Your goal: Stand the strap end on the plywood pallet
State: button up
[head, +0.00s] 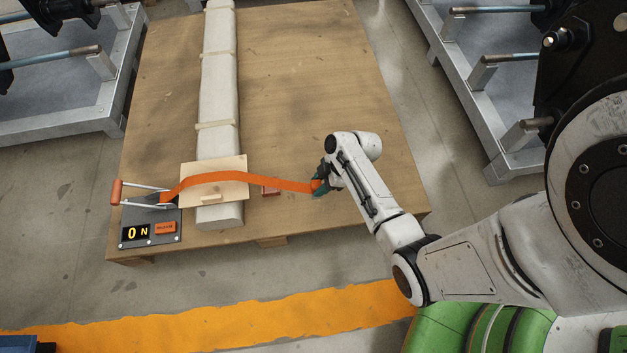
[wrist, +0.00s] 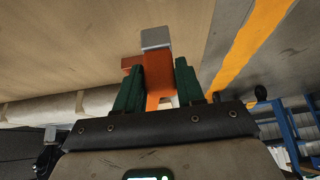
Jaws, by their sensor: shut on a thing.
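The orange strap (head: 270,181) runs from a tensioner (head: 150,225) at the left, over a small wooden plate (head: 215,163) on a pale wrapped beam, to my gripper (head: 322,184). In the wrist view my gripper's green fingers (wrist: 158,78) are shut on the strap. The grey strap end (wrist: 155,39) sticks out beyond the fingertips, with plywood behind it. The plywood pallet (head: 310,80) lies under the beam and my gripper. I cannot tell whether the strap end touches the pallet.
A small reddish block (head: 270,191) lies beside the strap, between beam and gripper. The tensioner's display reads 0 N. Grey metal racks stand at the upper left and right. The pallet's right half is mostly bare. A yellow floor stripe (head: 220,322) runs along the front.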

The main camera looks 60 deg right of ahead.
aim_at(315, 183)
jog(key=w+f, duration=0.1)
jog(key=w+f+b, duration=0.1)
jog(key=shift+w+d+f, duration=0.1)
jog(key=shift+d+f, duration=0.25)
jog(key=shift+w+f+b, duration=0.15)
jog(key=shift+f+b, duration=0.4)
jog(key=shift+f, duration=0.35)
jog(key=shift+w+f+b, duration=0.1)
jog(key=shift+f+b, duration=0.4)
jog(key=shift+f, duration=0.35)
jog(key=shift+f, duration=0.2)
jog(key=o, duration=1.1)
jog(key=shift+r, duration=0.1)
